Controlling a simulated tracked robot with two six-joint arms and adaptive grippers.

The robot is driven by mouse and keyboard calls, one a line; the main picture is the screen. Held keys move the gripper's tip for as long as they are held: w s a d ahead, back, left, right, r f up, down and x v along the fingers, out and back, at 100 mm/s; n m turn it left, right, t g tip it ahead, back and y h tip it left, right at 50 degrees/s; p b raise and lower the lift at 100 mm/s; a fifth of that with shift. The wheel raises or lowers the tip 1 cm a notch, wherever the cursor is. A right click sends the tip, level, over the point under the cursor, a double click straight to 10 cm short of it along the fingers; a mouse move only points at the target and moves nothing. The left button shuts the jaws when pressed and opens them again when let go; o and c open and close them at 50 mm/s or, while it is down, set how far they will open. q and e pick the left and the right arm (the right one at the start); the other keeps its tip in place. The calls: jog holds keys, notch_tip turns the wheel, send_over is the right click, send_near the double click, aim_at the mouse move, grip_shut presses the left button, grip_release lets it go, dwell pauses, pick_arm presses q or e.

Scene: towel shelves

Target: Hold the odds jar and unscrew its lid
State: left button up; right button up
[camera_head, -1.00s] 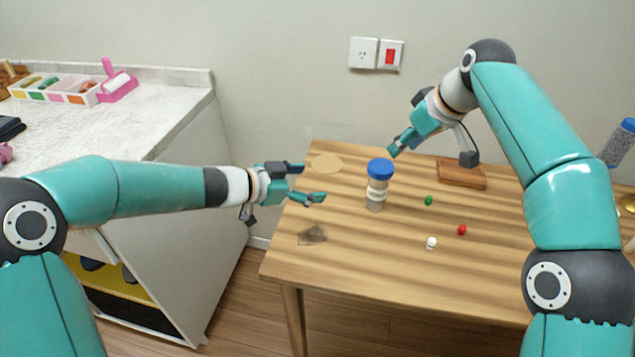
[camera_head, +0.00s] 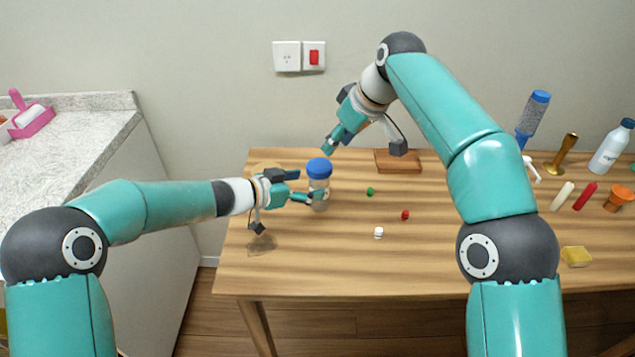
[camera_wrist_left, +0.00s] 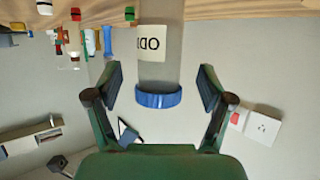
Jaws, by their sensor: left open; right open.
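The odds jar (camera_head: 319,186) stands upright on the wooden table, a clear jar with a white label and a blue lid (camera_head: 319,168). Gaps show on both sides there. My right gripper (camera_head: 332,146) is open, just behind and above the lid, apart from it.
Small green (camera_head: 370,192), red (camera_head: 405,215) and white (camera_head: 378,233) pieces lie right of the jar. A brown wooden block (camera_head: 398,163) is behind them. Bottles, candles and a yellow sponge (camera_head: 576,256) stand or lie at the far right. The table's front middle is clear.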

aim_at(310, 184)
pick_arm(q)
jog(key=shift+x, duration=2.25)
jog(key=c, duration=1.3)
